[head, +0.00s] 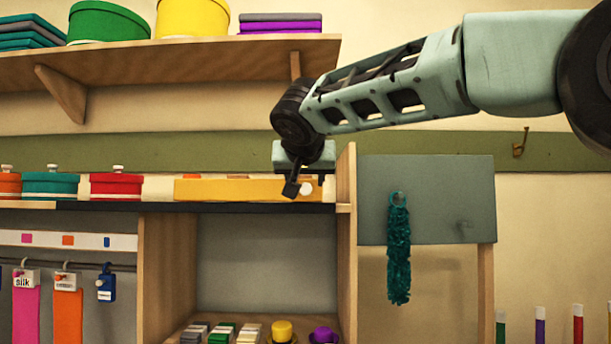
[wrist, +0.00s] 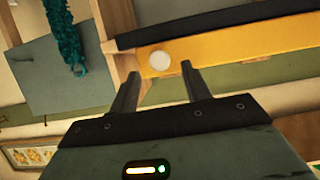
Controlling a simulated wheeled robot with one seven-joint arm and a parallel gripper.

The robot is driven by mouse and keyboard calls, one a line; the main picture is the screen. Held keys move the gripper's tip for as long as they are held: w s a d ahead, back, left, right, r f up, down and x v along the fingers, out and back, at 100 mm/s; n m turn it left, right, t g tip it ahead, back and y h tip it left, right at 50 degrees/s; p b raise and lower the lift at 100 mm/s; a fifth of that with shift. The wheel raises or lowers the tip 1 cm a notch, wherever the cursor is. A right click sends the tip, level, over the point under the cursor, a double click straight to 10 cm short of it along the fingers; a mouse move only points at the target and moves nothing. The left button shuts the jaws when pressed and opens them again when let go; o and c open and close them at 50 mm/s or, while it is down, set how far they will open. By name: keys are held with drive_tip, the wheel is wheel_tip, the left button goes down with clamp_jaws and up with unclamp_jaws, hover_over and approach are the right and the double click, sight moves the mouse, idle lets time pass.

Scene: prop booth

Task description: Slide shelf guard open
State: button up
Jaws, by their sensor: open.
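The shelf guard appears to be a yellow panel (head: 235,189) standing along the right part of the middle shelf's front edge, above a dark strip. A round white knob (head: 306,188) sits near its right end. In the wrist view the yellow panel (wrist: 240,45) crosses the upper right and the knob (wrist: 161,60) shows clearly. My gripper (head: 303,187) is at the panel's right end. In the wrist view my gripper (wrist: 160,75) is open, its two fingers apart, with the knob just beyond and between the tips in the picture. Contact cannot be told.
A wooden upright (head: 346,210) stands just right of the panel. Beyond it a grey board (head: 440,185) carries a teal tassel (head: 398,255). Red (head: 116,186) and teal (head: 50,185) lidded pots stand left of the panel. An upper shelf (head: 180,58) holds boxes.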

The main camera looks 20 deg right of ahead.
sight(305, 186)
drive_tip(key=shift+p+x, duration=0.55)
drive_tip(key=shift+x, duration=1.25)
